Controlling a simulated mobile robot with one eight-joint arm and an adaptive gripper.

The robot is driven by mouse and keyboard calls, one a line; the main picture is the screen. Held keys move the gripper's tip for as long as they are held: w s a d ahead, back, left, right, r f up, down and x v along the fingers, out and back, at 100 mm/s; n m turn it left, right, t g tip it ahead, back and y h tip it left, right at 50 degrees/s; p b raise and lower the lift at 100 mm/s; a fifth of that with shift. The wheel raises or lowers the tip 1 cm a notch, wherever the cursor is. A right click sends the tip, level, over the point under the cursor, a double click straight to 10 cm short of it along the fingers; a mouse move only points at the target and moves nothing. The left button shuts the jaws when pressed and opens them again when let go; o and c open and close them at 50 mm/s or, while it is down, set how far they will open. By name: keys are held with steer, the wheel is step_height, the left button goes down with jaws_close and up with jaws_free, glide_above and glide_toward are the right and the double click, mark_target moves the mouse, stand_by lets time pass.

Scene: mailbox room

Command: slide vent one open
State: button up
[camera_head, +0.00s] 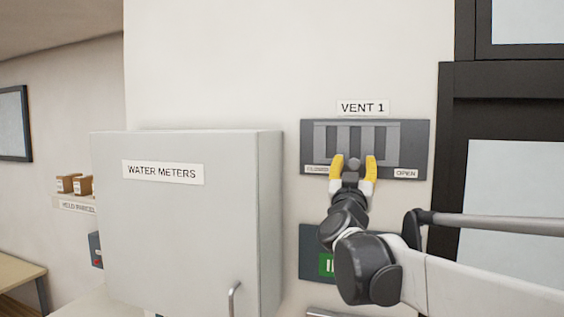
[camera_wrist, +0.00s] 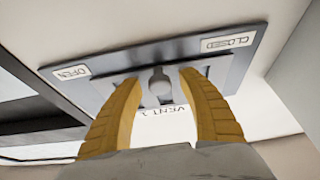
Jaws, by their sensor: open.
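Vent 1 is a dark grey wall panel (camera_head: 420,140) with a slatted sliding plate (camera_head: 393,137) and a "VENT 1" sign above it. A CLOSED label (camera_head: 316,169) is at its lower left and an OPEN label (camera_head: 406,173) at its lower right. The wrist view shows the panel upside down, with OPEN (camera_wrist: 72,72) left and CLOSED (camera_wrist: 227,42) right. A round grey knob (camera_wrist: 159,84) stands out, slightly nearer CLOSED than OPEN. My gripper (camera_head: 354,160) is open, its yellow fingers on either side of the knob. Contact cannot be told.
A grey water meters cabinet (camera_head: 190,225) juts out on the left of the vent. A dark-framed door or window (camera_head: 450,130) is on the right. A dark panel with a green sign (camera_head: 326,264) is below, partly hidden by my arm.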

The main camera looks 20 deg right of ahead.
jaws_close()
steer(key=shift+s+d, duration=0.45)
steer(key=shift+d, duration=0.2)
steer(key=shift+s+d, duration=0.45)
steer(key=shift+d, duration=0.15)
steer(key=shift+c, duration=0.3)
jaws_free()
steer(key=shift+d, duration=0.1)
steer(key=shift+o, duration=0.3)
steer(key=shift+s+d, duration=0.15)
